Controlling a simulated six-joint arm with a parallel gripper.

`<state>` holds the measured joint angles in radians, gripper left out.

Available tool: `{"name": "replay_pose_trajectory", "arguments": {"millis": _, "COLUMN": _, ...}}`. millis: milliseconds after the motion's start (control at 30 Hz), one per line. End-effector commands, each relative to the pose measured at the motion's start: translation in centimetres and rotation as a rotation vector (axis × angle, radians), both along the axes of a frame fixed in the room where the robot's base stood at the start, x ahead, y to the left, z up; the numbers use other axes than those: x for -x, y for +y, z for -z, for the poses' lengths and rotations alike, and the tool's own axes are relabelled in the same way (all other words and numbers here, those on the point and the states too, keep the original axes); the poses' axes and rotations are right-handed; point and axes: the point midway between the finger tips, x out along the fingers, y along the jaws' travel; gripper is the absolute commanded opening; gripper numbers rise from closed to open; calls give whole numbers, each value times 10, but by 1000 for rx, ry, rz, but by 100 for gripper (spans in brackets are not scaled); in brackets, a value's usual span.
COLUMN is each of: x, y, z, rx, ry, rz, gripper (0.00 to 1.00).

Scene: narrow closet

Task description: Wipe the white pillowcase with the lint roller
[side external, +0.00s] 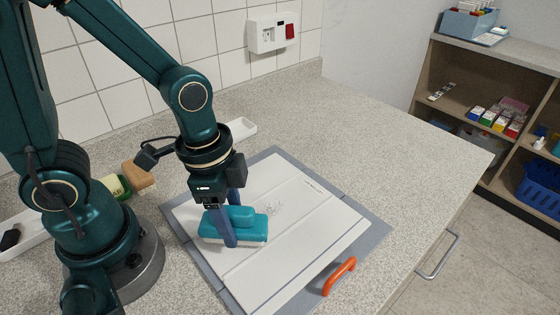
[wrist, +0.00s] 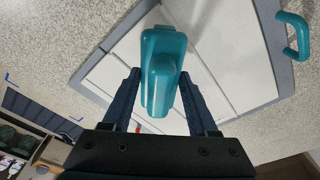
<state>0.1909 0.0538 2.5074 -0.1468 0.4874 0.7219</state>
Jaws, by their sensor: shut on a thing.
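A teal block-shaped tool with a raised grip and a pale underside (side external: 250,228) is on the white folded-looking panel (side external: 300,250), toward its left side; it does not look like a roller. My gripper (side external: 232,220) points down, with its two blue fingers on either side of the tool's raised grip, shut on it. In the wrist view the tool (wrist: 162,75) is between the fingers. The pale underside seems to touch the panel; any small gap cannot be told. Faint grey marks (side external: 273,208) show on the panel beside the tool.
The panel lies on a grey border (side external: 375,232) on a speckled counter, with an orange handle (side external: 339,276) at its front. A brown-topped brush (side external: 138,178) and a green-and-cream item (side external: 116,187) are at left. The counter right of the panel is clear.

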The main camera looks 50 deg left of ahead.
Motion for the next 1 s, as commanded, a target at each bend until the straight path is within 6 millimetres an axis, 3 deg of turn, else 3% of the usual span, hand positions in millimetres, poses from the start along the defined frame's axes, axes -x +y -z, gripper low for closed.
{"name": "replay_pose_trajectory", "arguments": {"millis": 1000, "x": -92, "y": 1, "z": 1, "rx": 2, "ry": -3, "rz": -2, "gripper": 7}}
